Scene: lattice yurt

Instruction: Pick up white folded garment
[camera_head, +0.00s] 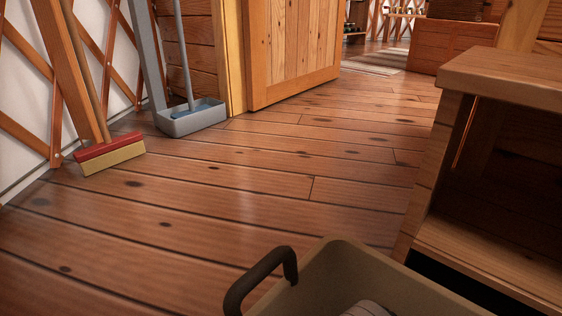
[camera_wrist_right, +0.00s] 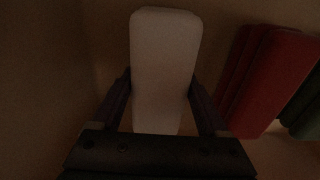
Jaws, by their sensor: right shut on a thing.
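The white folded garment (camera_wrist_right: 164,50) is in the middle of the right wrist view, upright and pale in dim light. My right gripper (camera_wrist_right: 160,84) has one dark finger on each side of it and is shut on it. The garment's lower end is hidden by the gripper's dark body. Neither gripper shows in the head view, and my left gripper is in no frame.
In the right wrist view a red folded thing (camera_wrist_right: 270,80) stands close at the right, with a dark green one (camera_wrist_right: 304,110) beyond. The head view shows a tan bin (camera_head: 345,262) with a dark handle, a wooden shelf unit (camera_head: 505,80), a broom (camera_head: 110,155) and clear floor.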

